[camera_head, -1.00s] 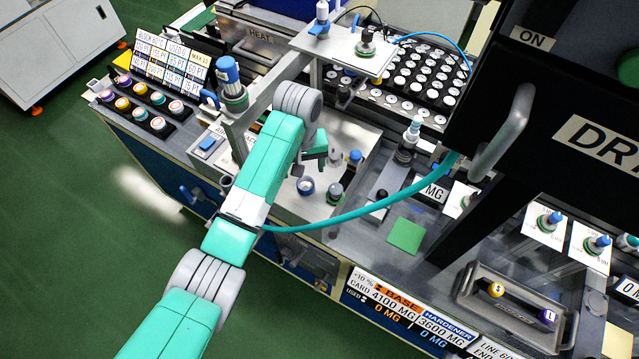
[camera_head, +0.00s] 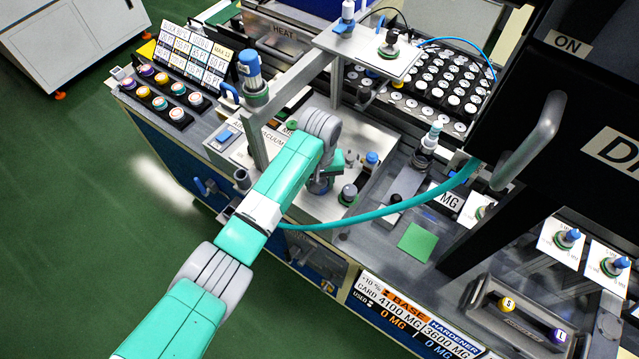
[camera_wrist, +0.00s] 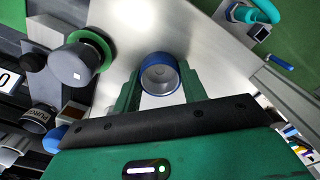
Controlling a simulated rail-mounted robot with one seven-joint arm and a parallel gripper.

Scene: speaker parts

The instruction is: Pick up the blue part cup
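The blue part cup (camera_wrist: 160,74) has a blue rim and a pale grey inside. In the wrist view it stands over the bright metal surface, its open mouth facing the camera. My gripper's two green fingers (camera_wrist: 160,84) lie on either side of it, very close to its wall. I cannot tell whether they press on it or leave a small gap. In the head view my gripper (camera_head: 333,172) is low over the metal work plate, and it and my arm largely hide the cup.
A grey knob with a green collar (camera_wrist: 75,62) stands close to the left finger in the wrist view. A blue-topped fitting (camera_head: 370,160) and a grey knob (camera_head: 348,194) stand right of my gripper. A teal hose (camera_head: 400,204) curves across the front. A green pad (camera_head: 417,242) lies to the right.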

